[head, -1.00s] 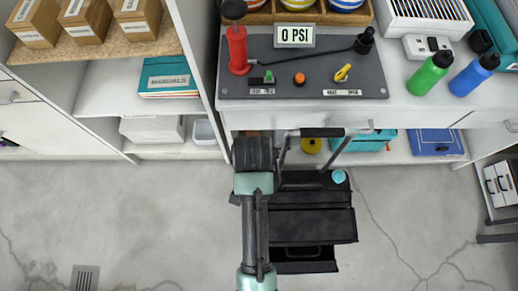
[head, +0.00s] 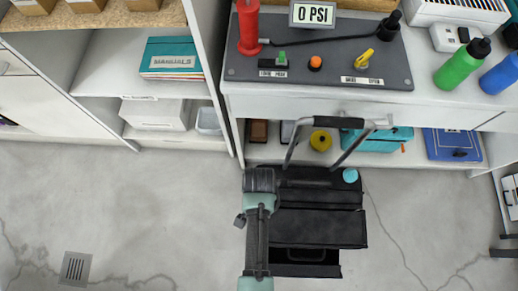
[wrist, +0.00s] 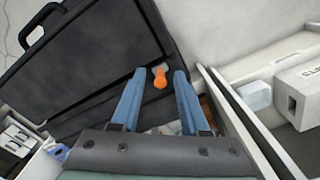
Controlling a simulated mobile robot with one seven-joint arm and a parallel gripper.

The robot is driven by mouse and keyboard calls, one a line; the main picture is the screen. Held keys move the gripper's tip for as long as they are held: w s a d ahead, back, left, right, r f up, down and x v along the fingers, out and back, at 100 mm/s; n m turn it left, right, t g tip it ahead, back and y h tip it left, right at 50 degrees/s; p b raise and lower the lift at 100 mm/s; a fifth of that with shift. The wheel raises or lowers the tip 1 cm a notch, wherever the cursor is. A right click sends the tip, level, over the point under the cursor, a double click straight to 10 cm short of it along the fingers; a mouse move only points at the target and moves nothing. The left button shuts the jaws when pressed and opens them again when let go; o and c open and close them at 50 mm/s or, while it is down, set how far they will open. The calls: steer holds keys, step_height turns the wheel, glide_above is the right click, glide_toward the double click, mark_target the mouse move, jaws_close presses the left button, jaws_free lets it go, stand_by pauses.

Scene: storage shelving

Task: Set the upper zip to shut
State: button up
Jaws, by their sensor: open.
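A black wheeled case (head: 318,225) with a raised grey handle stands on the floor in front of the bench. In the wrist view, a black panel of the case (wrist: 85,75) with a carry handle (wrist: 42,28) fills the left and middle. A small orange pull (wrist: 160,78) on a pale base shows near its right edge. It may be the zip's pull, but I cannot make out a zip line. My gripper (wrist: 160,73) is open, and its blue fingers appear on either side of the orange pull. I cannot tell the depth between them. In the head view my wrist hides the fingers.
The bench (head: 440,112) with a grey control panel (head: 318,52) stands behind the case. A lower shelf (head: 395,163) holds a teal box and a blue case. In the wrist view a pale shelf edge (wrist: 240,115) runs close right of my fingers. The floor at left is clear.

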steer(key=shift+f, duration=0.5)
jaws_close()
stand_by(1.2)
